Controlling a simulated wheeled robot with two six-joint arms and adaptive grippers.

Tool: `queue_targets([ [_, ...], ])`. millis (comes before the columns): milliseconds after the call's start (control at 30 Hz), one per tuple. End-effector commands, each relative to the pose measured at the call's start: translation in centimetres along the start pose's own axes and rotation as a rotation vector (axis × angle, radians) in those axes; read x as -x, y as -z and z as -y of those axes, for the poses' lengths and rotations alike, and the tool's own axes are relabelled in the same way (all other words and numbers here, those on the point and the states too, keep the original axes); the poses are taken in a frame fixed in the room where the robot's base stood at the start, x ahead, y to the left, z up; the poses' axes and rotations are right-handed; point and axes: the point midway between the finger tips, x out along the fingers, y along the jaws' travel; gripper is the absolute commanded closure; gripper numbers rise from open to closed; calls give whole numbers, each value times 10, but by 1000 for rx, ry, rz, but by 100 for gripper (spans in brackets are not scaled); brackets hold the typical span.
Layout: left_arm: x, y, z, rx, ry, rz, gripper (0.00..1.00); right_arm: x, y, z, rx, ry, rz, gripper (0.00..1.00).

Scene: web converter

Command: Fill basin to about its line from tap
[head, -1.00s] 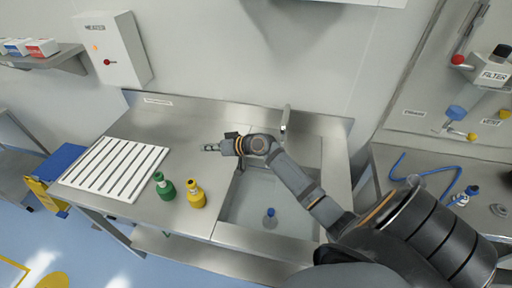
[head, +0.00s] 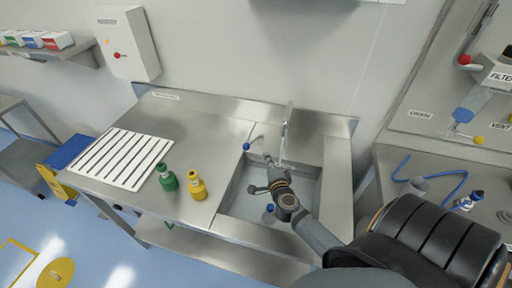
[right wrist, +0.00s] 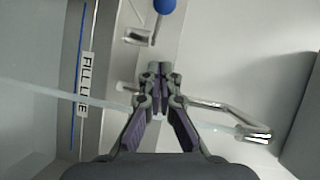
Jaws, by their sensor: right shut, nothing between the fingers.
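The steel basin (head: 226,203) is sunk into the counter. A blue-topped piece (head: 270,208) stands on its floor. The tap (head: 287,128) rises behind it, and its bent spout (right wrist: 250,132) shows in the right wrist view. A pale translucent band, looking like running water, extends from the spout. A FILL LINE label (right wrist: 87,85) and blue line mark the basin wall. The blue knob (head: 246,146) of a lever is left of the tap. My right gripper (head: 267,158) is shut and empty over the basin, apart from the knob. The water level is unclear. My left gripper is out of view.
A green bottle (head: 167,178) and a yellow bottle (head: 197,186) stand on the counter left of the basin. A white slotted rack (head: 122,158) lies further left. A bench with a blue hose (head: 443,180) is at the right.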

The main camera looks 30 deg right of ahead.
Motion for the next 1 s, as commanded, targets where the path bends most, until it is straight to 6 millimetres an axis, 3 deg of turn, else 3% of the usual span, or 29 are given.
queue_targets([
  [200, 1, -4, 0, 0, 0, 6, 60, -49, 0, 1, 1, 2, 0, 100],
  [400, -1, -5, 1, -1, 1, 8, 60, -71, -20, 0, -2, 1, 1, 100],
  [1000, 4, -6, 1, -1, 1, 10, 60, -81, -34, 3, -9, -7, -42, 100],
])
